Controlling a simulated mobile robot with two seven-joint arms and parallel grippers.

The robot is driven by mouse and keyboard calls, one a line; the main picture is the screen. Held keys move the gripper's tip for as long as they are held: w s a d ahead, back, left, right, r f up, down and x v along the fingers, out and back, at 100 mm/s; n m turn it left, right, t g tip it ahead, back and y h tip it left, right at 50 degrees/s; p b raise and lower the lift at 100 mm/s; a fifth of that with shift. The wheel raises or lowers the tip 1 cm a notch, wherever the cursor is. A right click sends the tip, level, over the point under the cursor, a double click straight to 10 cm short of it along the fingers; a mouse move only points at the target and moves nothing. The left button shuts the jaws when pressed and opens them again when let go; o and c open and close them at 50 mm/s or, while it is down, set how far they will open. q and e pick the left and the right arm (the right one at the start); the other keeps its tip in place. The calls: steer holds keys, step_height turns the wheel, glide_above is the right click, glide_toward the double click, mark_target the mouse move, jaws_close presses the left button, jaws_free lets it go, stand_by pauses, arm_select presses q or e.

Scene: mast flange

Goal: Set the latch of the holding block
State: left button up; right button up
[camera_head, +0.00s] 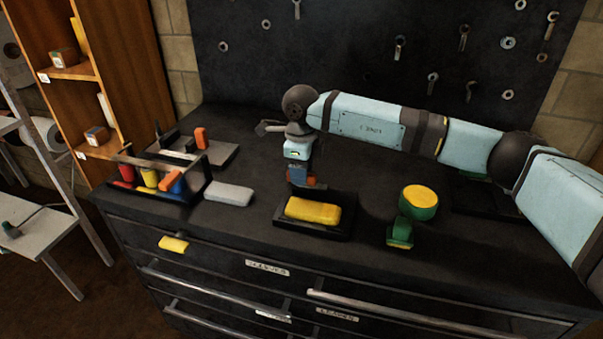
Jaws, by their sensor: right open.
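My right gripper (299,179) points down over the workbench, just behind a black tray (318,232) that holds a yellow block (313,211). A small orange-red part (313,181) shows beside its fingertips; whether they touch it I cannot tell. The gripper is open, though its fingers are small and partly hidden here. A grey plate (222,154) at the back left carries a dark upright part and an upright orange piece (201,138). I cannot tell for sure which of these is the holding block or its latch. My left gripper is out of view.
A dark rack (185,189) with coloured handles and a grey block (229,194) stand left. A green-and-yellow round piece (419,200) and a smaller green piece (400,234) stand right. My right arm spans the back right.

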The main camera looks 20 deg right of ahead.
step_height(320, 180, up, 13)
steer(key=shift+f, duration=0.15)
steer(key=shift+s, duration=0.1)
stand_by(0.4)
